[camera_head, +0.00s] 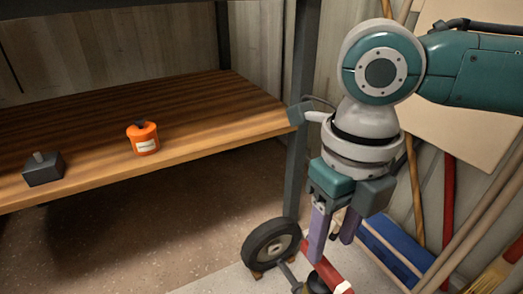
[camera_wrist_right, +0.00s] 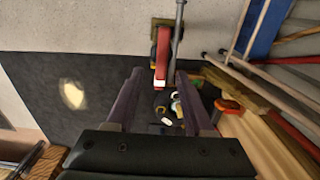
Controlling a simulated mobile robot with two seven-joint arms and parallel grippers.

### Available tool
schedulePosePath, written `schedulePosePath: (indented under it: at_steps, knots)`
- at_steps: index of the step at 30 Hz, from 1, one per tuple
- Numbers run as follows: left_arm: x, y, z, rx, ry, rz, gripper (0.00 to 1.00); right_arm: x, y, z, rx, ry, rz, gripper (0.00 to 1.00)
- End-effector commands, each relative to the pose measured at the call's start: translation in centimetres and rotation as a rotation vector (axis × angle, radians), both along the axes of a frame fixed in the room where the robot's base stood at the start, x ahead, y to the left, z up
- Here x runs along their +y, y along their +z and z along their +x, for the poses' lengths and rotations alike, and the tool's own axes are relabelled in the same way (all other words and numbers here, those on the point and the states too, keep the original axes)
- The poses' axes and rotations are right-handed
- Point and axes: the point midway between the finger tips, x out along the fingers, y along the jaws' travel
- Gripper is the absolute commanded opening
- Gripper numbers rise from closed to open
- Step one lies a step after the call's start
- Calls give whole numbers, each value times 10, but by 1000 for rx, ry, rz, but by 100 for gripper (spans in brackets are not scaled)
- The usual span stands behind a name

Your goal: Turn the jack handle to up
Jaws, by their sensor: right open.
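A red jack (camera_head: 334,276) is on the floor at the bottom edge of the head view, partly cut off. In the right wrist view the jack (camera_wrist_right: 163,58) lies ahead of the fingers, with a long thin grey bar (camera_wrist_right: 179,24), apparently its handle, along its right side. My right gripper (camera_head: 334,238) points down above the jack, its two purple fingers apart and nothing visible between them. In the wrist view this gripper (camera_wrist_right: 159,76) is open, with the jack's near end showing between its tips. I see no contact. My left gripper is out of view.
A wooden shelf (camera_head: 110,115) holds an orange can (camera_head: 143,139) and a dark box (camera_head: 43,170). Its dark post (camera_head: 297,150) stands left of my right gripper. A wheel (camera_head: 272,245) is beside the jack. A blue object (camera_head: 385,243) and several poles (camera_head: 448,190) crowd the right.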

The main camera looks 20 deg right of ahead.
Motion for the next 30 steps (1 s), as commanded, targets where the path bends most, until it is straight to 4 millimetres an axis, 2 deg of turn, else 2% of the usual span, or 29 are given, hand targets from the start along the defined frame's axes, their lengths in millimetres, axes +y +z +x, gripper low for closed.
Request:
schedulePosePath:
  at_steps: [1,6,10,17,30]
  knots:
    - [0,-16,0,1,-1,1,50,0,-19,-1,2,0,0,52]
    - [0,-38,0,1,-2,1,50,0,-49,-1,1,0,1,52]
    - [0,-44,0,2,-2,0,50,0,-58,0,0,0,0,52]
    - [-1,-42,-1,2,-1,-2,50,0,-57,0,0,0,0,52]
    - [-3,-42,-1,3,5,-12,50,0,-57,0,0,0,0,5]
